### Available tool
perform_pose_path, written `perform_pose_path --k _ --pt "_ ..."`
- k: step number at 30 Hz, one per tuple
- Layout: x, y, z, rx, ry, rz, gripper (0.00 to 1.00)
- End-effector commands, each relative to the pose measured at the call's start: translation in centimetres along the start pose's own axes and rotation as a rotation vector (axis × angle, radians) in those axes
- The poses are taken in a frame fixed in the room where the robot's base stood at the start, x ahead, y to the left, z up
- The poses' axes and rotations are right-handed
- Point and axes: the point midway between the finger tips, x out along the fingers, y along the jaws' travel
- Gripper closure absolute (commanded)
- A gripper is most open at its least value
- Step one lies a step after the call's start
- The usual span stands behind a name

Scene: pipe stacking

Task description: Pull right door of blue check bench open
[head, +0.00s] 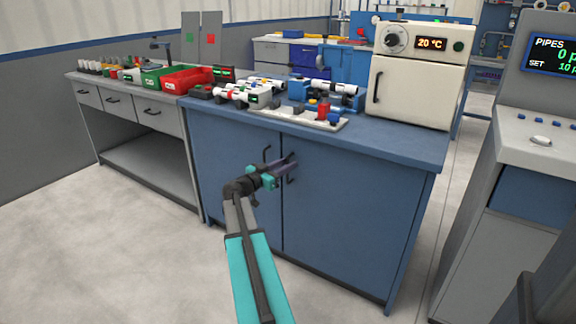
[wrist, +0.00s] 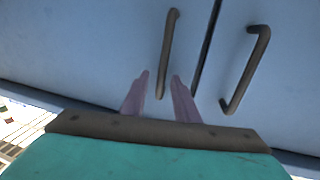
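The blue check bench (head: 423,157) has two closed doors, the left door (head: 228,160) and the right door (head: 345,215). The left door's dark bar handle (head: 266,152) is clear of my gripper. My gripper (head: 293,163) is at the right door's handle (head: 291,180) and partly hides it. In the wrist view my gripper (wrist: 161,76) is open, with one purple finger on each side of one handle's end (wrist: 167,55). I cannot tell whether the fingers reach around the bar. The other handle (wrist: 246,70) is beyond the dark door gap (wrist: 207,45).
A tray of parts (head: 305,117) and a white oven (head: 415,85) stand on the bench top. A grey table (head: 140,119) is at left, and a console (head: 535,140) stands right of the bench across a narrow gap. The floor in front is clear.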

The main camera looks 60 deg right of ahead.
Motion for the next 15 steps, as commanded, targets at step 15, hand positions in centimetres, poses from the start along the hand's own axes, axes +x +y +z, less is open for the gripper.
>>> perform_pose_path --k 15 --pt "0.62 0.00 -0.01 0.000 0.000 0.000 0.87"
